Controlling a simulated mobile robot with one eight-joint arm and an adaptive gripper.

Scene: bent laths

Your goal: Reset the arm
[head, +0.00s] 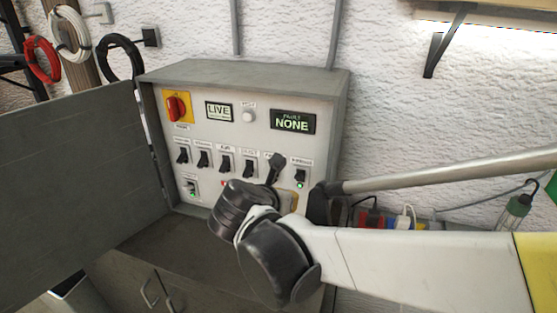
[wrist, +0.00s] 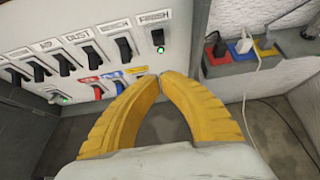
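My gripper (wrist: 160,77) is shut and empty in the wrist view, its two yellow fingers meeting at the tips. It is in front of the lower right of a grey control panel (head: 235,118), below the switch labelled FINISH (wrist: 157,38), which has a lit green lamp under it. I cannot tell whether the tips touch the panel. In the head view my arm reaches in from the right and its dark wrist links hide most of the gripper and part of the panel.
The panel bears a red rotary switch (head: 176,107), a LIVE display (head: 219,111), a FAULT NONE display (head: 293,122) and a row of black switches. Its open door (head: 75,190) stands at the left. Coloured sockets with plugs (wrist: 240,46) and a white cable are at the right.

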